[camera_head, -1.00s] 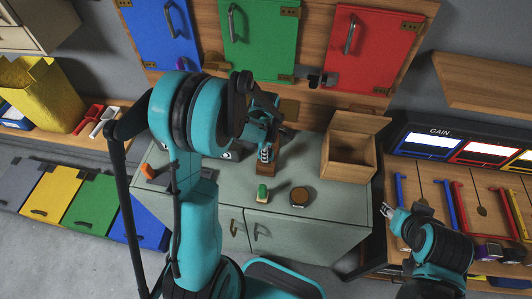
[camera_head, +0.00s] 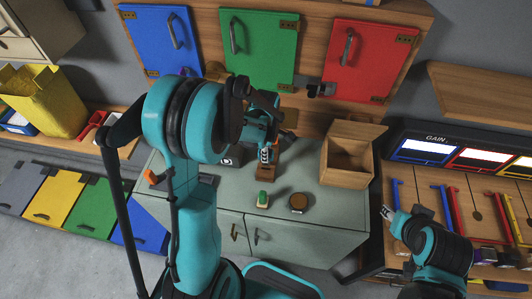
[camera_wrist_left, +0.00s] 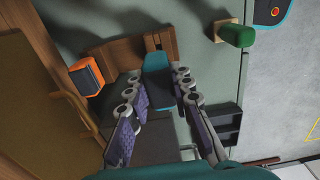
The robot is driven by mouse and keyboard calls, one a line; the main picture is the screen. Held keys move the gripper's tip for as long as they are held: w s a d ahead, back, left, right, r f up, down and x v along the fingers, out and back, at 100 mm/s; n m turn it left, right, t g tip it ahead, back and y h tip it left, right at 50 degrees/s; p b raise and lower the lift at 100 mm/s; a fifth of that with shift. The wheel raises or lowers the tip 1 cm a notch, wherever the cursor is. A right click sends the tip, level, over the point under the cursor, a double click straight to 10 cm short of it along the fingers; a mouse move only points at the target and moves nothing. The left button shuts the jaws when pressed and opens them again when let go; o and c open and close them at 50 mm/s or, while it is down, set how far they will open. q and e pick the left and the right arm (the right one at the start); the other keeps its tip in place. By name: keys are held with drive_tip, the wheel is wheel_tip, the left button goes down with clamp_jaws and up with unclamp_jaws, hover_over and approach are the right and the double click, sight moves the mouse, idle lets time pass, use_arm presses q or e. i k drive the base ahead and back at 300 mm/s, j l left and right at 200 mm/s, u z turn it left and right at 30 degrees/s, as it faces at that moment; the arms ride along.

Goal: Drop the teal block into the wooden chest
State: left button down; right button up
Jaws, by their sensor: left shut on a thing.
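The teal block (camera_wrist_left: 157,68) is between the fingertips of my left gripper (camera_wrist_left: 158,82) in the left wrist view. The gripper is shut on it. The block is at a brown wooden holder (camera_wrist_left: 130,50); I cannot tell whether it is clear of it. In the head view my left gripper (camera_head: 265,153) is over this holder (camera_head: 268,174) on the grey-green cabinet top, and the block is hard to make out. The open wooden chest (camera_head: 345,178) stands to the right, its lid raised. My right gripper (camera_head: 387,212) is at the right, away from the block, its fingers too small to judge.
An orange object (camera_wrist_left: 87,75) is beside the holder. Blue, green and red doors (camera_head: 370,60) are behind.

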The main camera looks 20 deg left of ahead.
sight(329, 165)
drive_tip(key=k, duration=1)
